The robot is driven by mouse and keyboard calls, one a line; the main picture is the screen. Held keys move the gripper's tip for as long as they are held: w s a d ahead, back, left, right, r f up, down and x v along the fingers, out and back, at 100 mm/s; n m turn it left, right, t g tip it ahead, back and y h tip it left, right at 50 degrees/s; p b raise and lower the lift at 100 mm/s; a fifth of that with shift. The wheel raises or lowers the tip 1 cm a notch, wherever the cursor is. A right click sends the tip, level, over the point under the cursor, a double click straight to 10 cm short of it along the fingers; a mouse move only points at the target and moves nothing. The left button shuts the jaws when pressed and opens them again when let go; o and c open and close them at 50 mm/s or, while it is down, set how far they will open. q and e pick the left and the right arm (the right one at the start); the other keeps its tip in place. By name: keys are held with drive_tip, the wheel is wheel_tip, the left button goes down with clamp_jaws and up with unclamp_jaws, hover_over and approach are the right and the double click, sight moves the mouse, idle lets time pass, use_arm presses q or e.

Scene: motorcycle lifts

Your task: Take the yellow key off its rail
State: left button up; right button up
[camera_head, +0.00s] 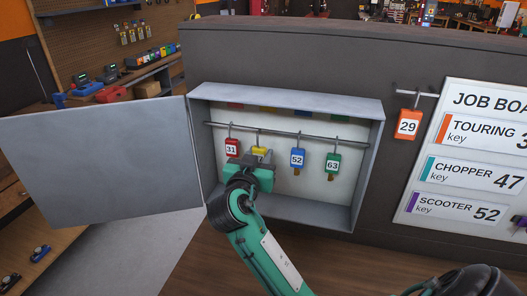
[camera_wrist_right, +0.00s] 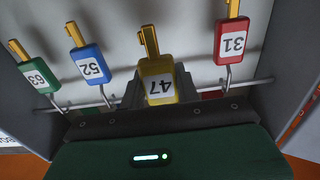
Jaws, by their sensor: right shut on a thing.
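The yellow key (camera_head: 259,150), numbered 47 in the right wrist view (camera_wrist_right: 158,68), is in an open grey wall cabinet. Its hook reaches up to the rail (camera_head: 290,135) in the head view. My right gripper (camera_head: 255,160) is shut on the yellow tag, with a finger on each side of it in the right wrist view (camera_wrist_right: 155,92). The gripper hides the tag's lower part in the head view. My left gripper is not in view.
The red key 31 (camera_head: 232,148) hangs close left of the yellow one. The blue key 52 (camera_head: 297,157) and green key 63 (camera_head: 333,163) hang to the right. The cabinet door (camera_head: 100,170) stands open left. An orange tag 29 (camera_head: 408,124) hangs outside, beside a job board (camera_head: 480,155).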

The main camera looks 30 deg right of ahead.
drive_tip(key=b+v, duration=0.2)
drive_tip(key=v, duration=1.1)
drive_tip(key=shift+s+a+b, duration=0.25)
drive_tip(key=shift+a+b, duration=0.1)
drive_tip(key=shift+b, duration=0.05)
drive_tip(key=shift+r, duration=0.4)
drive_tip(key=shift+a, duration=0.1)
